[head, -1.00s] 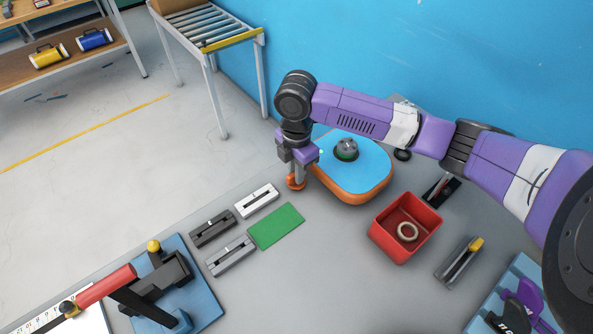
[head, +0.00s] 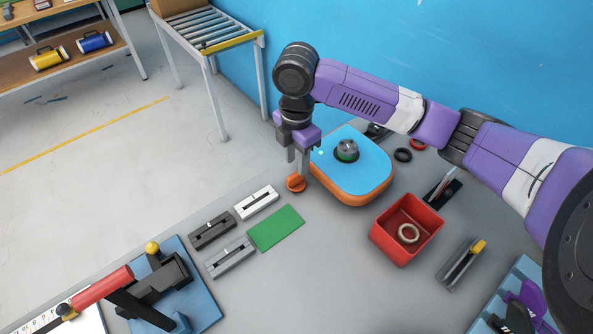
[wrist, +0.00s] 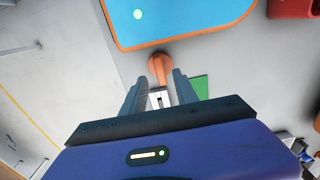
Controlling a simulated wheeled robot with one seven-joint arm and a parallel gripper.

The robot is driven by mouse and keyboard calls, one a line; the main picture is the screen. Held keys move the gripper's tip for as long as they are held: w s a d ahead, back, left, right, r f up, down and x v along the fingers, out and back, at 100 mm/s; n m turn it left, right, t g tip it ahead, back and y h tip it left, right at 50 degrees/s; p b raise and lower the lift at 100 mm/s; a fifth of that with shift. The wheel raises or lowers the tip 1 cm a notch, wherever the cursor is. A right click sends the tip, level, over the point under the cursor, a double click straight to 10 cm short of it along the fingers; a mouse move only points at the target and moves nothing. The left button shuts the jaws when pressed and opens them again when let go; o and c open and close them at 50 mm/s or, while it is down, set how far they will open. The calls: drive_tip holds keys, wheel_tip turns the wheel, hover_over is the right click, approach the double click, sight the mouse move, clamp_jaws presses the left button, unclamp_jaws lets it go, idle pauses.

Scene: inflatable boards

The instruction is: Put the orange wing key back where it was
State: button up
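The orange wing key (head: 296,183) lies on the grey table at the left end of the blue and orange inflatable board (head: 352,166). In the wrist view the orange wing key (wrist: 160,66) sits just beyond the fingertips, close to the board's edge (wrist: 190,35). My gripper (head: 297,172) is above the key, pointing down. In the wrist view my gripper (wrist: 159,80) has its fingers apart with nothing between them. A dark round valve (head: 346,149) with a green band is on top of the board.
A red bin (head: 383,240) holding a pale ring (head: 408,233) stands right of the board. A green mat (head: 276,228) and several slotted blocks (head: 257,202) lie in front of the key. A blue-based press (head: 200,285) is at front left. Black and red rings lie behind the board.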

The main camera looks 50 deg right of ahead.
sight(296, 174)
wheel_tip(296, 174, up, 6)
drive_tip(key=shift+r, duration=0.25)
idle(0.5)
